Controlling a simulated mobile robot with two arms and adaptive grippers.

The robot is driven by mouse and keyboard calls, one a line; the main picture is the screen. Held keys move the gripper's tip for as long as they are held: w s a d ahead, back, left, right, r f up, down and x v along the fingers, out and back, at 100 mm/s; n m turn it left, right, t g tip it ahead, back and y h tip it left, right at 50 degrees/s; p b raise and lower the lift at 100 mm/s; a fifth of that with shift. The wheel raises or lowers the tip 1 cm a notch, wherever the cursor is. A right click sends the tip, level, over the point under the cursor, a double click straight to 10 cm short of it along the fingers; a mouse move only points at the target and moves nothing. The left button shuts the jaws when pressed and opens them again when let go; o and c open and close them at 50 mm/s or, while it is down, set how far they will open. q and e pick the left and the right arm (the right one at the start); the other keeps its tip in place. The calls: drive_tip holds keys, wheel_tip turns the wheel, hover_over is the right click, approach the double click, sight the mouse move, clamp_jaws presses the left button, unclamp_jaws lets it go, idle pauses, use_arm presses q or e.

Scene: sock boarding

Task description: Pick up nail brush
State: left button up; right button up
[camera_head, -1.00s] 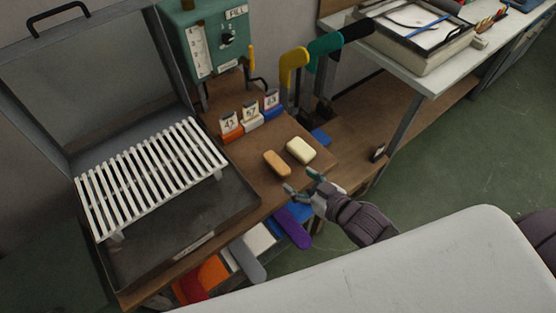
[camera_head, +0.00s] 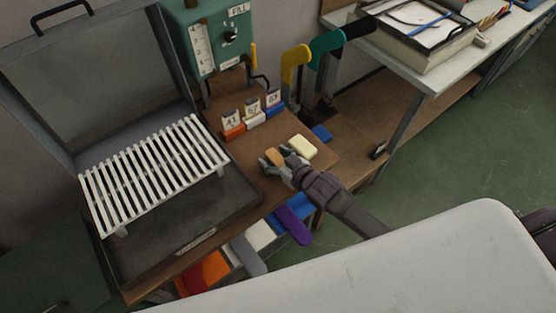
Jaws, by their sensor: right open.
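The nail brush looks like the small tan-orange block (camera_head: 274,157) on the wooden bench top. A cream block (camera_head: 303,146) lies just to its right. My right gripper (camera_head: 275,162) is at the tan block, its open fingers on either side of it and partly covering it. Whether the fingers touch the block cannot be told. My left gripper is not in view.
A white slatted rack (camera_head: 155,175) stands in an open grey case on the left. Numbered cards (camera_head: 253,113) stand behind the blocks, beside yellow and teal sock boards (camera_head: 295,62). Coloured pieces (camera_head: 293,225) hang below the bench front.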

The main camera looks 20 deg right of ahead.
drive_tip(key=c, duration=1.2)
drive_tip(key=shift+r, duration=0.1)
drive_tip(key=shift+c, duration=0.2)
